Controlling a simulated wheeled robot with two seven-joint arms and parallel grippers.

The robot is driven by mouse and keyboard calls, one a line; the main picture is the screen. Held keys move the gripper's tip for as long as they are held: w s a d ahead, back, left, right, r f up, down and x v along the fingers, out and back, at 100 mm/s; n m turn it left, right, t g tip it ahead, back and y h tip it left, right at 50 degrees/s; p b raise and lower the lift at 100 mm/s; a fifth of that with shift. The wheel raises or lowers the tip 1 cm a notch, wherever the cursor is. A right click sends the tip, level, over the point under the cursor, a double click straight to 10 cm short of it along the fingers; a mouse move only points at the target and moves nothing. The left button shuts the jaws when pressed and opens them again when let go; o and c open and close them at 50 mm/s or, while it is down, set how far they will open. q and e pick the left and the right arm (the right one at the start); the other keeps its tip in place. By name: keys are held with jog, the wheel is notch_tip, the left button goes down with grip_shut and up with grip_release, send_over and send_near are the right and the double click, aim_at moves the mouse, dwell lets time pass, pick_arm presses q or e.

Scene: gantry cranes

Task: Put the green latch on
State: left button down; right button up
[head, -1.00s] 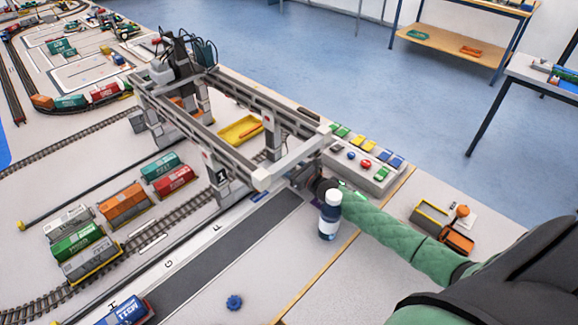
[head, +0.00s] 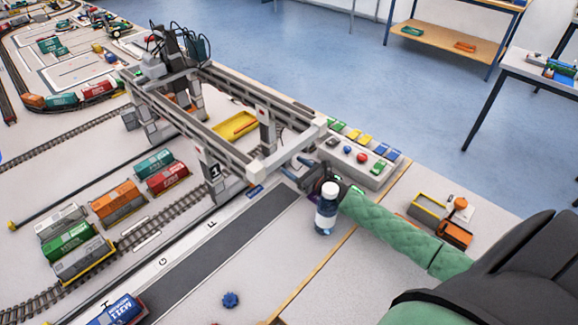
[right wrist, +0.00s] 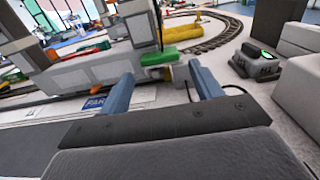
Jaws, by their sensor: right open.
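In the right wrist view a small green piece (right wrist: 159,58), which looks like the green latch, is at the foot of the gantry crane (right wrist: 95,72), beyond my fingertips. Whether it is seated or loose I cannot tell. My right gripper (right wrist: 162,84) is open, its two blue-grey fingers apart with nothing between them. In the head view my right gripper (head: 303,172) is beside the near end of the gantry crane (head: 190,122), left of the button panel. The latch cannot be made out there. My left gripper is not in view.
The button panel (head: 345,172) is just beyond the arm. A yellow tray (head: 236,126) lies under the crane. Toy wagons (head: 118,200) stand on the left.

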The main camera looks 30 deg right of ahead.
jog(key=shift+b+v, duration=0.3)
jog(key=shift+v, duration=0.75)
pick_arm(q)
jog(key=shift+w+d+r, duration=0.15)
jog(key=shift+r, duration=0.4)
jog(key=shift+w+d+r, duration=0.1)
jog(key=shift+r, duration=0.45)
pick_arm(e)
jog(key=shift+s, duration=0.1)
